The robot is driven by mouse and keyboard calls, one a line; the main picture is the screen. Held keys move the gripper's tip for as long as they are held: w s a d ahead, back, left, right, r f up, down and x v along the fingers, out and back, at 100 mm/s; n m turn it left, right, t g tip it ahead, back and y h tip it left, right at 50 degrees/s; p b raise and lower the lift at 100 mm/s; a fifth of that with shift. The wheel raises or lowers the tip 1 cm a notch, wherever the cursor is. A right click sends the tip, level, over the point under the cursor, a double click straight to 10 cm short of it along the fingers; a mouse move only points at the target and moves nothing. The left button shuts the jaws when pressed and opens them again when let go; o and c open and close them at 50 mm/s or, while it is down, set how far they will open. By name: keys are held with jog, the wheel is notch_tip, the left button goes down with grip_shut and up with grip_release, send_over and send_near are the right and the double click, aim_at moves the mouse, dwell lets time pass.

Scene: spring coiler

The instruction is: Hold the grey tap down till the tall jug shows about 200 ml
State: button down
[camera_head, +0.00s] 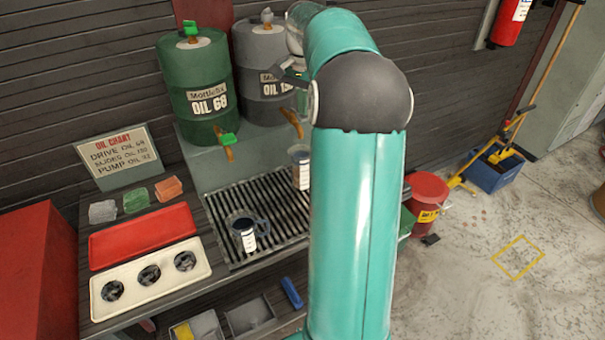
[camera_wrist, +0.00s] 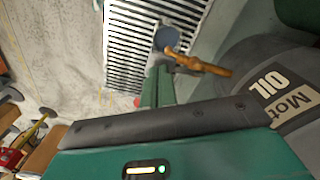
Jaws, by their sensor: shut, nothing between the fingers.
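The grey drum (camera_head: 262,62) stands at the back of the bench, with a brass-coloured spout (camera_head: 291,118) low on its front. In the wrist view the spout (camera_wrist: 198,65) juts from the drum (camera_wrist: 290,105) over the round top of a jug (camera_wrist: 167,38). The tall jug (camera_head: 300,170) stands on the slatted grating under that spout, partly hidden by my arm. Its liquid level is too small to read. My gripper (camera_wrist: 158,72) is shut and empty beside the spout; I cannot tell whether it touches the tap's lever.
A green drum (camera_head: 197,88) with a green-handled tap stands left of the grey one. A shorter handled jug (camera_head: 246,233) stands on the grating's front part. Red (camera_head: 145,236) and cream (camera_head: 150,278) trays lie left. A red bucket (camera_head: 428,195) stands right of the bench.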

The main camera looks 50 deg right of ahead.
jog(key=shift+f, duration=0.85)
jog(key=shift+r, duration=0.15)
dwell(2.6)
notch_tip(320, 180, up, 7)
jog(key=shift+f, duration=0.1)
dwell(0.3)
dwell(0.3)
